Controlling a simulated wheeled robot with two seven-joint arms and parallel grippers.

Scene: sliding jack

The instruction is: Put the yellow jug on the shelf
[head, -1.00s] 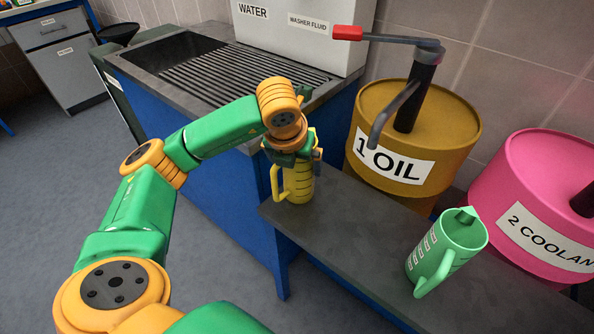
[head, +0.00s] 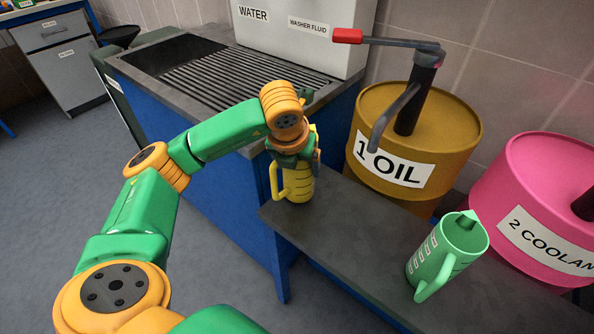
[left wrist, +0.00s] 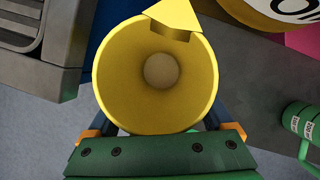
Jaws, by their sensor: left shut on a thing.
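The yellow jug (head: 298,185) is upright at the left end of the dark grey shelf (head: 345,226), its handle to the left. I cannot tell whether its base touches the shelf. My left gripper (head: 292,158) is shut on the jug near its top. In the left wrist view the jug (left wrist: 112,75) is seen from above, open and empty looking, between the blue fingers with orange ends. My right gripper is not in view.
A green jug (head: 440,255) stands on the shelf to the right. An oil drum (head: 440,125) with a pump and a pink coolant drum (head: 530,190) stand behind. A blue bench with a grated top (head: 215,75) is at the left.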

